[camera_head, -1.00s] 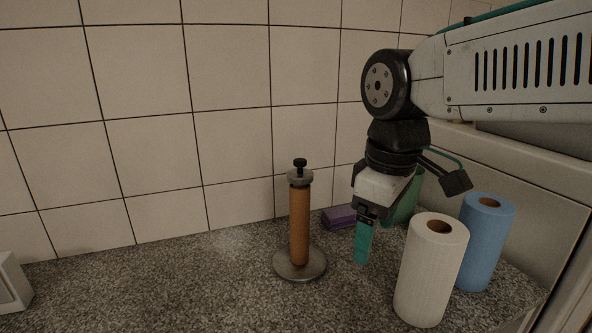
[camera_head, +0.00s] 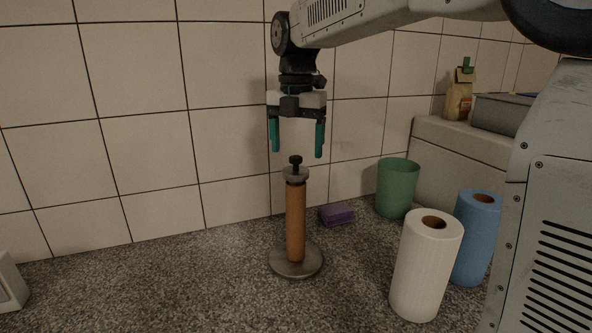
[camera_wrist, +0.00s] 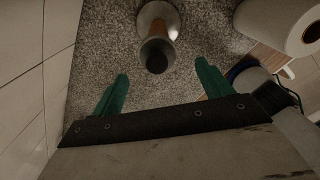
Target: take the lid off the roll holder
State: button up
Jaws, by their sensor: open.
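The roll holder (camera_head: 296,225) stands upright on the speckled counter, with a round metal base and a brown post. Its lid (camera_head: 296,174) is a grey disc with a black knob on top of the post. My gripper (camera_head: 298,154) is open and empty, pointing down, with its teal fingers just above the knob and spread to either side of it. In the wrist view the fingers (camera_wrist: 163,92) are apart, and the lid's black knob (camera_wrist: 157,56) shows a little beyond the line between them. The holder's base (camera_wrist: 158,14) shows behind it.
A white paper roll (camera_head: 426,268) and a blue roll (camera_head: 474,240) stand at the right. A green bin (camera_head: 397,188) and a purple sponge (camera_head: 337,214) are behind them. A paper bag (camera_head: 459,94) sits on a raised ledge.

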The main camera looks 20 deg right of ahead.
aim_at(296, 157)
jog(key=f, duration=0.5)
jog(key=shift+w, duration=0.25)
jog(key=c, duration=1.1)
jog(key=shift+o, duration=0.2)
jog(key=shift+r, duration=0.1)
